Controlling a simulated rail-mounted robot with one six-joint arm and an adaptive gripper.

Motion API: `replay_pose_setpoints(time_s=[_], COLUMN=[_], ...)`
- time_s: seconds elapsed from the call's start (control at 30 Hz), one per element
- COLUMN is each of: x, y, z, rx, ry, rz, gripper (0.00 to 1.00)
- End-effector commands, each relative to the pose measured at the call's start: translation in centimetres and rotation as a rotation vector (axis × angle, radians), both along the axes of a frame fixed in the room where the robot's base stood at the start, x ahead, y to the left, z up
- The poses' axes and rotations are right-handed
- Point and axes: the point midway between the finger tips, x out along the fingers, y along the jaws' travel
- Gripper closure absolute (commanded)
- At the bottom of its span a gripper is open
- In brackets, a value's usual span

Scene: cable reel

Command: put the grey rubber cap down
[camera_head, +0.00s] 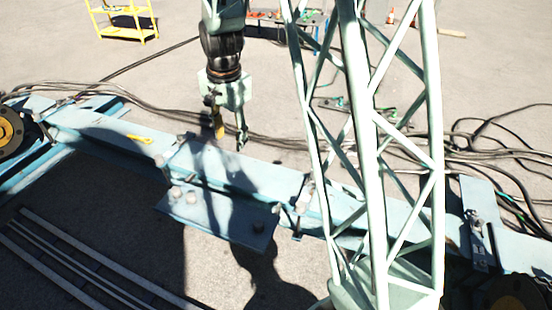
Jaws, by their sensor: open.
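My gripper (229,138) hangs from the arm above the light-blue beam (265,175), left of the middle of the picture. Its two fingers are apart and point down. A small yellow part shows at the left finger; I cannot tell whether it belongs to the gripper. I cannot make out a grey rubber cap between the fingers or on the beam. The gap between the fingertips and the beam is hard to judge.
A yellow piece (138,138) lies on the beam at left. My pale green lattice column hides much of the right. Black cables (500,150) run behind the beam. A yellow rack (124,20) and a low table (312,20) stand behind, with open ground between.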

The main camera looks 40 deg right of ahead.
Motion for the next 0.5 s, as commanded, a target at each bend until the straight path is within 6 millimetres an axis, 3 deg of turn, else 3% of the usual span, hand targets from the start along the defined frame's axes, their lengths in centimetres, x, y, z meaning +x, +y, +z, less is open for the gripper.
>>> replay_pose_setpoints(time_s=[0.5], x=[-5.6], y=[2.7], z=[8.8], rx=[-0.039], ry=[-0.032], rz=[0.222], gripper=[0.57])
